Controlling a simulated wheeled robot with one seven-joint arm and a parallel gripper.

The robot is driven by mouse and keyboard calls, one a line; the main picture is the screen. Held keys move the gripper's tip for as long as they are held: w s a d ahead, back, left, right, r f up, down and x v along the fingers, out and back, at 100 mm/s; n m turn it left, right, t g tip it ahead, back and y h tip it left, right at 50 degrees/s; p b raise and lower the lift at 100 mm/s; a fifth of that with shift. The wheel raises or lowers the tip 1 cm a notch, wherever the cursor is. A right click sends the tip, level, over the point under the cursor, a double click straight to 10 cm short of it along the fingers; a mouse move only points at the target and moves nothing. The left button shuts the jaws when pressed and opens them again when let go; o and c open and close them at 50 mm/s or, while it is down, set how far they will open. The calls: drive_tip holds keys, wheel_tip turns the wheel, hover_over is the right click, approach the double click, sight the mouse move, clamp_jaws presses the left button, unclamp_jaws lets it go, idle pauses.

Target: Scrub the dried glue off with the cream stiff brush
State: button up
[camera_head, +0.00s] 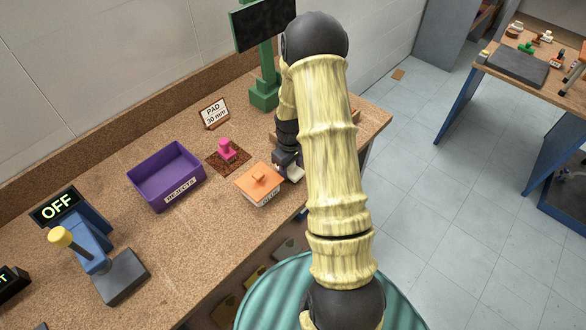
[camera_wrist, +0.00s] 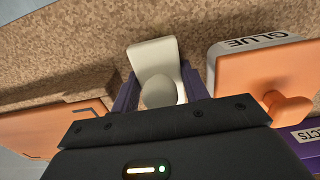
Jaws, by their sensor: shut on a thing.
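The cream brush (camera_wrist: 152,58) is a pale block with a rounded knob, seen in the wrist view. My gripper (camera_wrist: 160,92) is shut on it, one purple finger on each side of the knob. In the head view my gripper (camera_head: 288,160) is low over the bench's front part, right of the glue pot, with part of the cream brush (camera_head: 294,173) showing below it. Whether the brush touches the bench is unclear. A dark reddish-brown patch (camera_head: 214,163) lies under a pink knobbed thing (camera_head: 227,150). I cannot make out dried glue for certain; my arm hides part of the bench.
The white glue pot with orange lid (camera_head: 259,183) stands close beside my gripper. A purple rejects bin (camera_head: 163,178), a card reading PAD 30 min (camera_head: 213,113), a blue lever device with an OFF sign (camera_head: 92,240) and a green stand (camera_head: 265,92) are on the bench.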

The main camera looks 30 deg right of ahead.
drive_tip(key=shift+w, duration=0.1)
drive_tip(key=shift+w+a+f, duration=0.1)
drive_tip(key=shift+w+a, duration=0.15)
drive_tip(key=shift+w, duration=0.35)
drive_tip(key=shift+w+a+f, duration=0.1)
drive_tip(key=shift+w+a, duration=0.15)
drive_tip(key=shift+w, duration=0.3)
drive_tip(key=shift+w+a+r, duration=0.1)
drive_tip(key=shift+w+a, duration=0.15)
drive_tip(key=shift+w, duration=0.45)
drive_tip(key=shift+w+a+r, duration=0.1)
drive_tip(key=shift+w+a, duration=0.15)
drive_tip(key=shift+w, duration=0.4)
drive_tip(key=shift+s+d, duration=0.1)
drive_tip(key=shift+s, duration=0.05)
drive_tip(key=shift+s+d+f, duration=0.1)
drive_tip(key=shift+s+d, duration=0.15)
drive_tip(key=shift+s, duration=0.4)
drive_tip(key=shift+s+d+f, duration=0.1)
drive_tip(key=shift+s+d, duration=0.1)
drive_tip(key=shift+s, duration=0.45)
